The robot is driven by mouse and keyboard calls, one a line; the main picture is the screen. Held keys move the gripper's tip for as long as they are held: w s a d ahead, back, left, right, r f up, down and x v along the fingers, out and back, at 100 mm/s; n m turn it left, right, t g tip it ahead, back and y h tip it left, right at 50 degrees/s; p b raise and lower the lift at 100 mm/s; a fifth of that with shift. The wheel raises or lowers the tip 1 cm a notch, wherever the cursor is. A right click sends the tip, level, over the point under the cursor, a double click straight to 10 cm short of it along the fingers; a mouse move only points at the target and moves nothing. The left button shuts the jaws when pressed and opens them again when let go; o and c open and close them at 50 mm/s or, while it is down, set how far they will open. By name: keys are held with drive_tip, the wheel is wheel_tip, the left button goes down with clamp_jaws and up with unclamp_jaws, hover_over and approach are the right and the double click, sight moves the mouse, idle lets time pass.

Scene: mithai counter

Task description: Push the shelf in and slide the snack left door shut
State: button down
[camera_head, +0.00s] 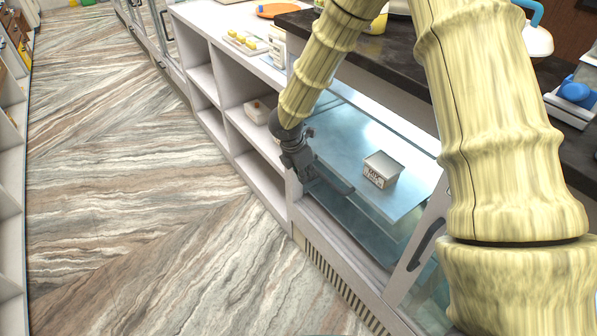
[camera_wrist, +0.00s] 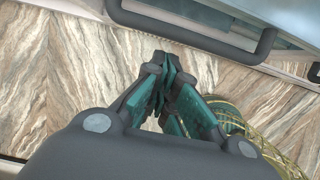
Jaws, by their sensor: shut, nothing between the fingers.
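The shelf (camera_head: 345,135) is a pale blue-grey metal sheet in the glass-fronted snack case in the head view. A dark bar handle (camera_head: 336,181) is at its front edge; the handle also shows across the top of the wrist view (camera_wrist: 195,39). A pale-framed glass door (camera_head: 409,268) with a dark curved handle (camera_head: 428,244) stands at the right of the open front. My gripper (camera_head: 303,176) is at the left of the opening, by the shelf's front. Its fingers (camera_wrist: 164,58) are shut and empty, close to the handle; contact is unclear.
A small metal-topped box (camera_head: 381,170) stands on the shelf. White open cubbies (camera_head: 236,92) adjoin the case on the left, and a dark countertop (camera_head: 395,62) lies behind. My arm hides part of the case at the right. The striped floor (camera_head: 140,190) in front is clear.

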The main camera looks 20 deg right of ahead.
drive_tip(key=shift+w+d+f, duration=0.15)
drive_tip(key=shift+d, duration=0.45)
drive_tip(key=d+p, duration=0.1)
drive_tip(key=d, duration=0.1)
drive_tip(key=w+d, duration=0.1)
drive_tip(key=d, duration=0.2)
drive_tip(key=shift+w+p, duration=0.1)
drive_tip(key=shift+p, duration=0.3)
drive_tip(key=shift+a, duration=0.2)
